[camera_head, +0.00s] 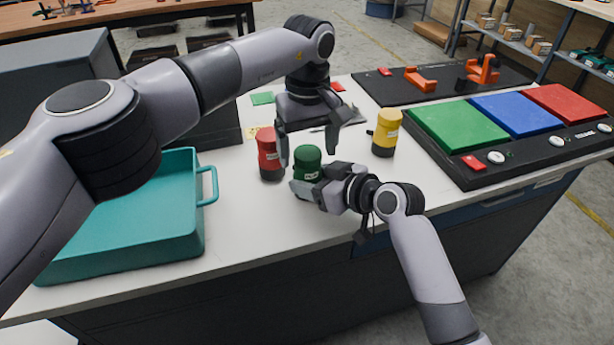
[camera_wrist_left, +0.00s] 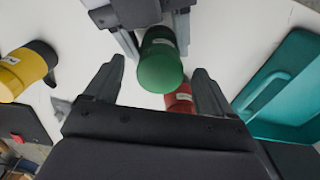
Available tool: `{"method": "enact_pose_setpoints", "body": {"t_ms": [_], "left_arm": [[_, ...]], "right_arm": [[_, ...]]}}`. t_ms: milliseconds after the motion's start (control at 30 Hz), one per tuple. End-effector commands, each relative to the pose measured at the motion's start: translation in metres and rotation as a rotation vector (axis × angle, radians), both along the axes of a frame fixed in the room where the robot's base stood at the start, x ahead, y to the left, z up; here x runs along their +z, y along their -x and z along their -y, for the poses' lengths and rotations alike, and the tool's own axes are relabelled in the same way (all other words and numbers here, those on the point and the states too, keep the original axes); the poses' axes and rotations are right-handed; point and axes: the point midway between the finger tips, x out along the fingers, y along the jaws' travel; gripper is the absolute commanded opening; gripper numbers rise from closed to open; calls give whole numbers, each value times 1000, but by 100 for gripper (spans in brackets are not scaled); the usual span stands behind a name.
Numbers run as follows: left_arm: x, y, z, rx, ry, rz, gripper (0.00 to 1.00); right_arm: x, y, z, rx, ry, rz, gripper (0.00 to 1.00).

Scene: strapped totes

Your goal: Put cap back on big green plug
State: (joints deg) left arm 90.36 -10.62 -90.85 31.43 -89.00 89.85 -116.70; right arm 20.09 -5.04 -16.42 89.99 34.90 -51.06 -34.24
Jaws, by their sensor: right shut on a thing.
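The green plug (camera_head: 307,160) is a green cylinder with a white label, upright near the middle of the table. It also shows in the left wrist view (camera_wrist_left: 160,68), its round green end facing that camera. My right gripper (camera_head: 308,187) is shut on its lower part from the right and hides that part. My left gripper (camera_head: 308,153) is open and empty, pointing down just above and behind the plug. In the left wrist view its fingers (camera_wrist_left: 155,88) stand apart on either side of the plug. I cannot make out a separate cap.
A red plug (camera_head: 268,150) stands close left of the green one, a yellow plug (camera_head: 386,130) to the right. A teal tote (camera_head: 150,248) is at left. A black panel with green, blue and red pads (camera_head: 515,122) is at right. Bare table lies in front.

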Motion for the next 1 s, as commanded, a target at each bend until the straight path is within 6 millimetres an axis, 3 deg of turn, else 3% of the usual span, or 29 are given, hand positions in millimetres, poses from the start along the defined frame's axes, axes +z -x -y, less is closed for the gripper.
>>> {"method": "enact_pose_setpoints", "body": {"t_ms": [233, 600, 1000], "left_arm": [[21, -1, 0, 1, 1, 4, 84], [101, 0, 1, 1, 1, 4, 84], [120, 1, 0, -1, 0, 0, 84]], "right_arm": [[-1, 0, 0, 0, 1, -1, 0], [-1, 0, 0, 0, 1, -1, 0], [-1, 0, 0, 0, 1, 0, 0]]}}
